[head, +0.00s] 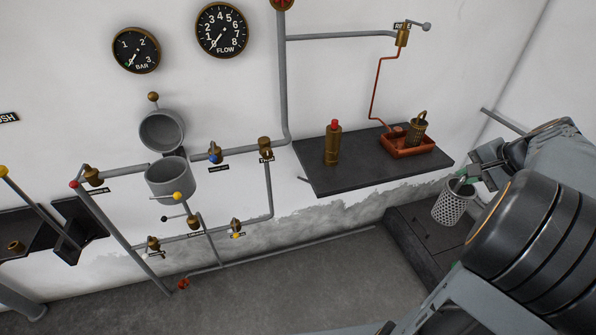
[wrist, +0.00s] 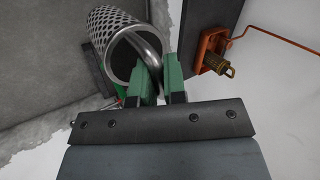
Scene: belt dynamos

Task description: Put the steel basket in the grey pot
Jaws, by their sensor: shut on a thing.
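The steel basket (head: 453,205) is a perforated cylinder with a handle, at the right in the head view. It hangs below my gripper (head: 463,180), clear of the shelf. In the wrist view the basket (wrist: 112,22) is tilted, and the green fingers of my gripper (wrist: 163,72) are shut on its curved handle. The grey pot (head: 172,182) is on the wall pipework at left of centre in the head view. Its round lid (head: 162,131) stands open above it. The pot's inside is mostly hidden. The pot is far to the left of the basket.
A dark wall shelf (head: 335,177) holds a brass bottle with a red cap (head: 332,144) and an orange tray (head: 398,151) with a brass basket (head: 417,130). Pipes with valves surround the pot. A dark low block (head: 420,235) lies below the basket.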

